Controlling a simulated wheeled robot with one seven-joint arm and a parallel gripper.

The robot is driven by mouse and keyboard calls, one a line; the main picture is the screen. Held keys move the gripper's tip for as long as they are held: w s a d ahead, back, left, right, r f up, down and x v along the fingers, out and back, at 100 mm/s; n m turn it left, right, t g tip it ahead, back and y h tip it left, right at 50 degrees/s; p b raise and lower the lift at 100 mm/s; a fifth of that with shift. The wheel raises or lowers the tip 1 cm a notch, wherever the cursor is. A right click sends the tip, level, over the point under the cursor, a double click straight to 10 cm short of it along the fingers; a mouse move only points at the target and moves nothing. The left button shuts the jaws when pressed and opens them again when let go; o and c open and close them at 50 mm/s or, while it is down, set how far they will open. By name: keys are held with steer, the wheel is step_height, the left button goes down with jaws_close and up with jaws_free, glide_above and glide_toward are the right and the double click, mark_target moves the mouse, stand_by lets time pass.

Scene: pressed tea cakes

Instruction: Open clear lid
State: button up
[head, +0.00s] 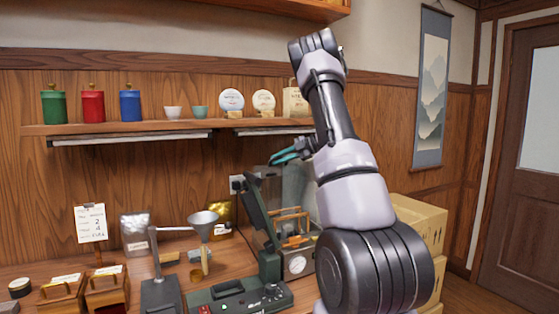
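A clear panel (300,190), which looks like the clear lid, stands upright above a metal box with a round gauge (297,264). My arm hides its right side, so I cannot tell how it joins the box. Orange-brown wooden bars (291,220) show at the box. My gripper (274,158), with teal fingers, is at the panel's top edge in the picture, pointing left. The fingers overlap, so their gap and any contact with the panel are unclear.
A control box with buttons (237,297) and a funnel (203,224) on a stand are on the counter. A shelf (130,127) with canisters and cups runs behind. Cardboard boxes (420,217) are stacked at the right.

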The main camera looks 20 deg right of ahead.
steer(key=shift+a+f, duration=0.1)
steer(key=shift+a, duration=0.2)
steer(key=v, duration=1.1)
steer(key=shift+d, duration=0.2)
